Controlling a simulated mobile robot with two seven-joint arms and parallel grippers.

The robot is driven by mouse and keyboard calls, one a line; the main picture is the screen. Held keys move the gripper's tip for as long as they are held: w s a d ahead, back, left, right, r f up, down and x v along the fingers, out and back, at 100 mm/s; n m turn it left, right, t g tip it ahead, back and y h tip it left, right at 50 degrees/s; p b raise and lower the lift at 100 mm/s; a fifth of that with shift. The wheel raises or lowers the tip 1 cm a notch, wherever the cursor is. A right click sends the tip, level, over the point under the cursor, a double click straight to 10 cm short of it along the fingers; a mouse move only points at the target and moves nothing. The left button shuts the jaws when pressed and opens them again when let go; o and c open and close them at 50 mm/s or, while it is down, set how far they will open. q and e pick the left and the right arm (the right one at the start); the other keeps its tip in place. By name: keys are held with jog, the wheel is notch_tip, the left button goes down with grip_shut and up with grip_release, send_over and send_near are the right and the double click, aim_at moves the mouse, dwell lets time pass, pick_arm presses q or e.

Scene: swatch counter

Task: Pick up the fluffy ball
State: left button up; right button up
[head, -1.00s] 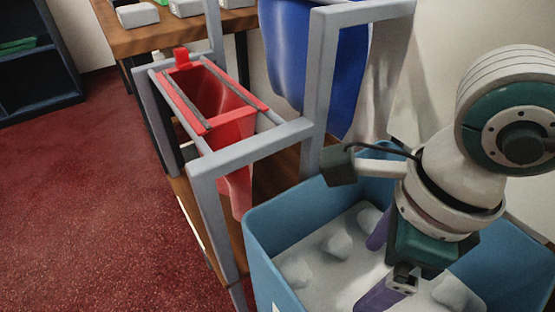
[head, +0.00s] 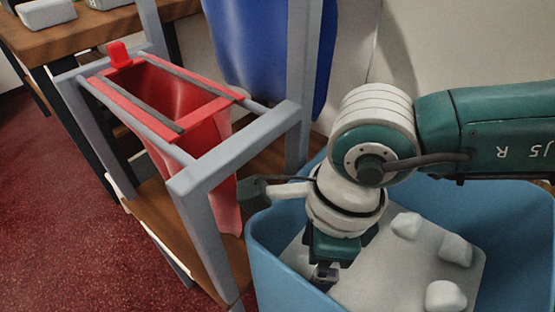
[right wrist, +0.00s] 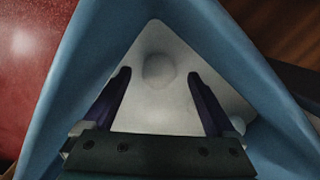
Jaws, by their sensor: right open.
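I cannot tell whether the fingers touch the ball. My left gripper is not in view.
The bin walls rise close around my right gripper. A grey frame (head: 205,200) with a red bag (head: 190,120) stands to the left, and a blue bag (head: 250,50) hangs behind.

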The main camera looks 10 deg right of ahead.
notch_tip(320, 180, down, 2)
jog(key=shift+a+f+b, duration=0.1)
jog(key=shift+b, duration=0.2)
jog(key=c, duration=0.9)
jog(key=shift+o, duration=0.2)
